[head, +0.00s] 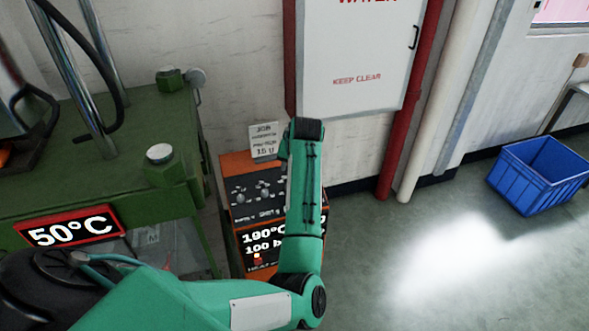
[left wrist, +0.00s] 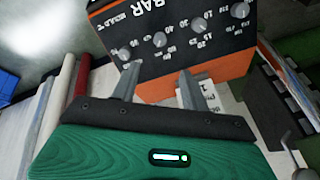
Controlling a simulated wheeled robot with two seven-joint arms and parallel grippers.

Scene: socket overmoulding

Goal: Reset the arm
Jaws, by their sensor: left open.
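My left arm (head: 305,195) is green with black joints. In the head view it comes in from the lower left, bends at an elbow low in the middle and rises in front of the orange control box (head: 238,168). My left gripper cannot be made out there. In the left wrist view my left gripper (left wrist: 158,85) shows two grey fingers spread apart, with nothing held between them. The dark, knobbed face of the control box (left wrist: 175,35) is just beyond the fingertips; whether they touch it I cannot tell. My right gripper is not in view.
A green press (head: 105,175) with a 50°C display (head: 68,228) stands at left. A white card (head: 264,140) stands on the control box. A white cabinet (head: 355,55), red pipe (head: 405,125) and blue crate (head: 540,175) are beyond.

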